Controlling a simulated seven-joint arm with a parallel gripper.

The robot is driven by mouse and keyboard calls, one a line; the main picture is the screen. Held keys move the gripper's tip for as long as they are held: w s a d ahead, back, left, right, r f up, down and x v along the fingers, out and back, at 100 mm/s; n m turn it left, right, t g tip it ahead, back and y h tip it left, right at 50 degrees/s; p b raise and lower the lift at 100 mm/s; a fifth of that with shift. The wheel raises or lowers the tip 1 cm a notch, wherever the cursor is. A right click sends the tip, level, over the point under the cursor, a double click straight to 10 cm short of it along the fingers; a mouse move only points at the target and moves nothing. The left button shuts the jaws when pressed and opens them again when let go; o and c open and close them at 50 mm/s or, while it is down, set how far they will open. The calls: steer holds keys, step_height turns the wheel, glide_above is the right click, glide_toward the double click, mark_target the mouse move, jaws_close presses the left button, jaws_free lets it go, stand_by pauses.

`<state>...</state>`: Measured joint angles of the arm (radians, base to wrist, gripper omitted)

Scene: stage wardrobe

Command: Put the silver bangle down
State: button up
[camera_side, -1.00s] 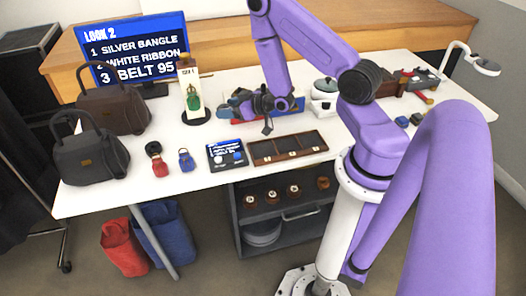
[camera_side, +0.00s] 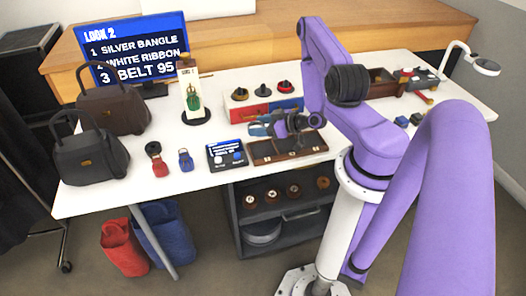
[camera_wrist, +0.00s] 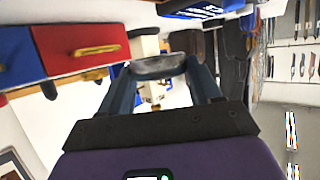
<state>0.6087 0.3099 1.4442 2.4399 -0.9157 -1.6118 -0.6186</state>
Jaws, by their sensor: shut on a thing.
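In the wrist view a dark grey, metallic-looking curved band, apparently the silver bangle (camera_wrist: 158,67), is between the two fingertips of my gripper (camera_wrist: 160,76). My gripper is shut on it. In the side view my gripper (camera_side: 258,128) points sideways to the left, in front of the red and blue drawer box and over the back left of the brown compartment tray (camera_side: 262,159). The bangle is too small to make out there. A screen (camera_side: 135,50) reads "LOOK 2": silver bangle, white ribbon, belt 95.
The red and blue drawer box (camera_side: 284,105) stands behind my gripper with several small items on top. A small control panel (camera_side: 226,153) lies left of the tray.

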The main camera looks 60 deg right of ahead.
mark_target(267, 152)
steer(key=shift+s+a+r, duration=0.1)
steer(key=shift+s+a, duration=0.15)
steer(key=shift+s, duration=0.25)
steer(key=shift+s+a, duration=0.2)
steer(key=shift+s, duration=0.3)
steer(key=shift+m+h, duration=0.6)
steer(key=shift+h, duration=0.1)
steer(key=shift+s+a+f, duration=0.15)
steer(key=shift+s+f, duration=0.1)
steer(key=shift+f, duration=0.9)
steer(key=shift+s+a+f, duration=0.1)
steer(key=shift+s+f, duration=0.1)
steer(key=shift+f, duration=0.95)
steer(key=shift+s+a+f, duration=0.15)
steer(key=shift+s+f, duration=0.1)
steer(key=shift+f, duration=0.9)
steer(key=shift+f, duration=0.1)
steer(key=o, duration=0.8)
steer(key=shift+c, duration=0.2)
